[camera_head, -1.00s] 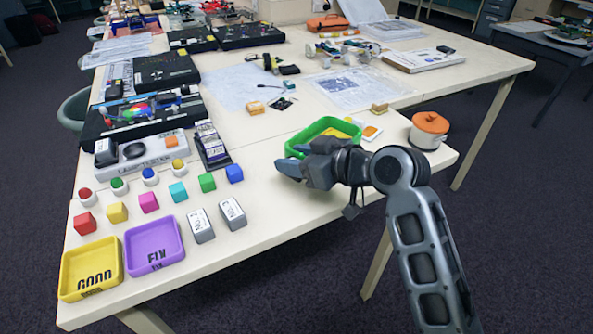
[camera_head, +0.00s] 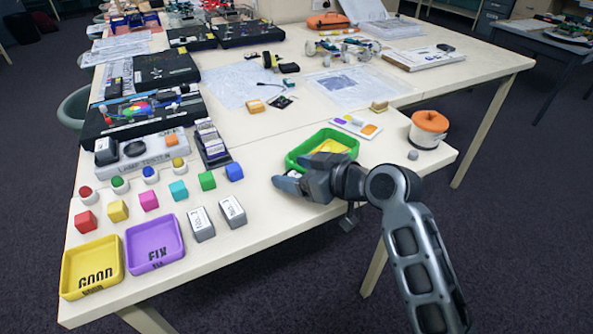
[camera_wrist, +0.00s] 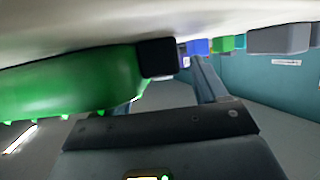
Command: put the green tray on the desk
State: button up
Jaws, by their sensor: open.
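The green tray (camera_head: 296,158) is on the desk (camera_head: 262,215) near its right front edge, with a yellow piece (camera_head: 332,146) in it. In the wrist view, which is upside down, the tray's wall (camera_wrist: 70,85) fills the left side. My gripper (camera_head: 288,184) is at the tray's near side, low over the desk's front edge. Its jaws are open. One dark fingertip is very close to the tray's end in the wrist view (camera_wrist: 178,72); I cannot tell whether they touch. The gripper hides part of the tray's near side.
An orange-lidded pot (camera_head: 428,130) and a small grey piece (camera_head: 413,155) are right of the tray. A white palette card (camera_head: 356,126) lies behind it. Coloured cubes, grey blocks (camera_head: 232,211), a purple tray (camera_head: 180,238) and a yellow tray (camera_head: 66,272) are left. Bare desk lies between.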

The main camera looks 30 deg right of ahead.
jog(key=shift+r, duration=0.1)
jog(key=b+v, duration=0.1)
jog(key=v, duration=1.1)
jog(key=s+a+f+m+h, duration=0.2)
jog(key=s+f+m, duration=0.1)
jog(key=s+f, duration=0.3)
jog(key=s+a+f+m+h, duration=0.2)
jog(key=s+f+m+h, duration=0.15)
jog(key=s, duration=0.45)
jog(key=s+r+n+t, duration=0.1)
jog(key=s+r, duration=0.2)
jog(key=s, duration=0.6)
jog(key=s+a+r+t, duration=0.1)
jog(key=s+r, duration=0.2)
jog(key=s, duration=0.6)
jog(key=shift+s+a+n, duration=0.25)
jog(key=shift+s+n, duration=0.05)
jog(key=shift+n, duration=0.05)
